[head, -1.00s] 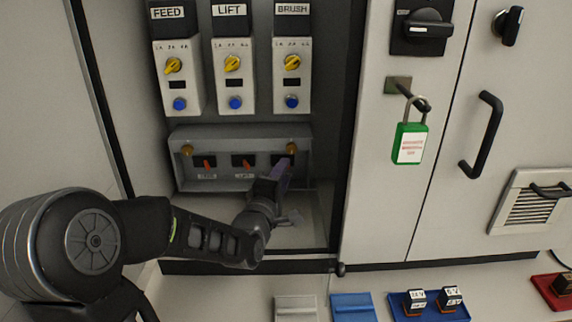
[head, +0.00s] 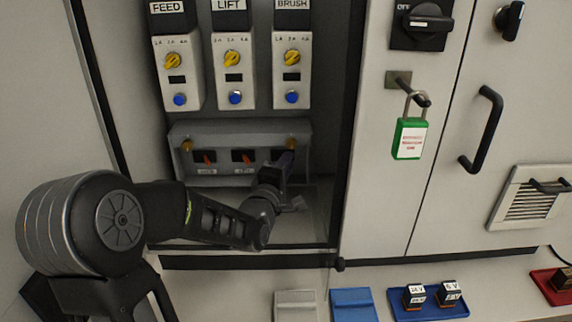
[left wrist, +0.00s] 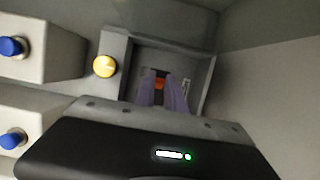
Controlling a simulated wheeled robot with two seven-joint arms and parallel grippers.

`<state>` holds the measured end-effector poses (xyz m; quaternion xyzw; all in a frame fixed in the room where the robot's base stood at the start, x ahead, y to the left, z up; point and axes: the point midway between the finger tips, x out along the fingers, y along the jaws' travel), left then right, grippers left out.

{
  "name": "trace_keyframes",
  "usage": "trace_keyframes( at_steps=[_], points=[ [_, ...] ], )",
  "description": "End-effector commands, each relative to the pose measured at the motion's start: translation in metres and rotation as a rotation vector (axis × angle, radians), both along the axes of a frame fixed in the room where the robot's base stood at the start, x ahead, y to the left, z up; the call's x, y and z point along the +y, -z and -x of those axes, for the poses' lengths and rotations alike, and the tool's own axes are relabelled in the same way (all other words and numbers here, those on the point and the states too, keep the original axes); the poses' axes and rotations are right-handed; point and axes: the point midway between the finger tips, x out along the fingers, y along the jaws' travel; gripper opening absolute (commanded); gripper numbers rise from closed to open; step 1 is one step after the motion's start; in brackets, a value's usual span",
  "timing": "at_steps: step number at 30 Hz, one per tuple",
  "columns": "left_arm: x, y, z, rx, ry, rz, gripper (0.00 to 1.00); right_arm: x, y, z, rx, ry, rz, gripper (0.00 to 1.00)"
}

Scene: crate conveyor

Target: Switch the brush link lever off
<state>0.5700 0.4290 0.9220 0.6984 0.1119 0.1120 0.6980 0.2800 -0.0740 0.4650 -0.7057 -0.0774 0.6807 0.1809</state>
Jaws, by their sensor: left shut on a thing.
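The link lever box (head: 240,180) is a grey housing low in the open cabinet, with red levers in dark slots. The left lever (head: 205,158) and the middle lever (head: 243,158) show plainly. The brush link lever is at the right end, below the BRUSH unit (head: 292,70), and my gripper hides it in the head view. My right gripper is not in view.
A yellow knob (left wrist: 105,67) sits beside the lever slot. FEED (head: 177,70) and LIFT (head: 233,70) units hang above the box. The cabinet's side wall is close on the right. A green padlock (head: 409,140) hangs on the neighbouring door. Trays (head: 353,305) lie below.

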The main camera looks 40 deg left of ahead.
Motion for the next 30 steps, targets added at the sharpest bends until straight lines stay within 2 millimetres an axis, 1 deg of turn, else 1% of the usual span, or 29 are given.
trace_keyframes(
  at_steps=[11,16,23,27,30],
  points=[
    [0.000,0.000,0.000,0.000,0.000,0.000,0.00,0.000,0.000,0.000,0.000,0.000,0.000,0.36],
    [0.001,0.001,0.001,0.001,0.012,-0.002,0.00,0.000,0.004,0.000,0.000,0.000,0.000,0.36],
    [0.004,0.004,0.003,-0.001,0.069,-0.003,0.00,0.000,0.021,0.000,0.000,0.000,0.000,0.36],
    [0.007,0.004,0.005,-0.001,0.138,-0.004,0.00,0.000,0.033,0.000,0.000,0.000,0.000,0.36],
    [0.010,0.003,0.007,0.001,0.200,-0.003,0.00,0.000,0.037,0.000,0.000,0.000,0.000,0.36]
  ],
)
